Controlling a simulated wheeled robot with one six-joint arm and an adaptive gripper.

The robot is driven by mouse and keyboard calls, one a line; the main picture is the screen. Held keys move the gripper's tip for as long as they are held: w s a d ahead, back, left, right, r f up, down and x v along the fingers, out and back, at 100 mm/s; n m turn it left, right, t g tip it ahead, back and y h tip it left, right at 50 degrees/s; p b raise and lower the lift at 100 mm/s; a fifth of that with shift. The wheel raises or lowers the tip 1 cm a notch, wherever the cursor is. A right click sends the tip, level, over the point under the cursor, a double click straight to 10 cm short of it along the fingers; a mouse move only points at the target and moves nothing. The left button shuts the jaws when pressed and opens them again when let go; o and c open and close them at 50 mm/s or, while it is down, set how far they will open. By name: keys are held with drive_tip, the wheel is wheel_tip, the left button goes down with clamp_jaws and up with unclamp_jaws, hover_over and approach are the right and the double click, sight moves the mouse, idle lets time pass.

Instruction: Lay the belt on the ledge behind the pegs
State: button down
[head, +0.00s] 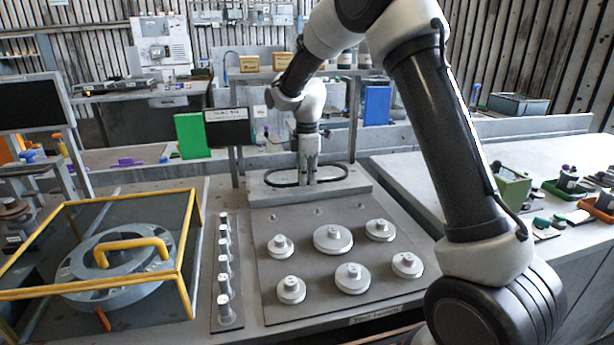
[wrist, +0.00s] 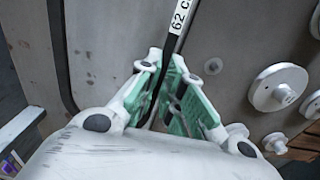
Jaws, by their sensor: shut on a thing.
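The belt (head: 272,179) is a thin black loop at the grey ledge (head: 352,187) along the back of the plate. In the wrist view the belt (wrist: 174,42) carries a white label reading "62 c", and its other strand runs along the left. My gripper (head: 309,182) points down at the ledge and is shut on the near strand of the belt. In the wrist view its green-padded fingers (wrist: 166,120) close around that strand. Small pegs (head: 318,211) stand on the plate in front of the ledge. I cannot tell whether the belt touches the ledge everywhere.
Several grey pulleys (head: 333,238) stand on the plate in front of the pegs. A row of upright pins (head: 224,255) is left of them. A yellow-framed guard (head: 192,240) surrounds a round housing at the left. Small bins (head: 513,190) stand on the right table.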

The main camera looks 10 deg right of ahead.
drive_tip(key=shift+f, duration=0.2)
idle(0.3)
drive_tip(key=shift+f, duration=0.35)
drive_tip(key=shift+f, duration=0.35)
idle(0.4)
drive_tip(key=c, duration=1.5)
unclamp_jaws()
drive_tip(key=shift+r, duration=0.1)
drive_tip(key=shift+r, duration=3.65)
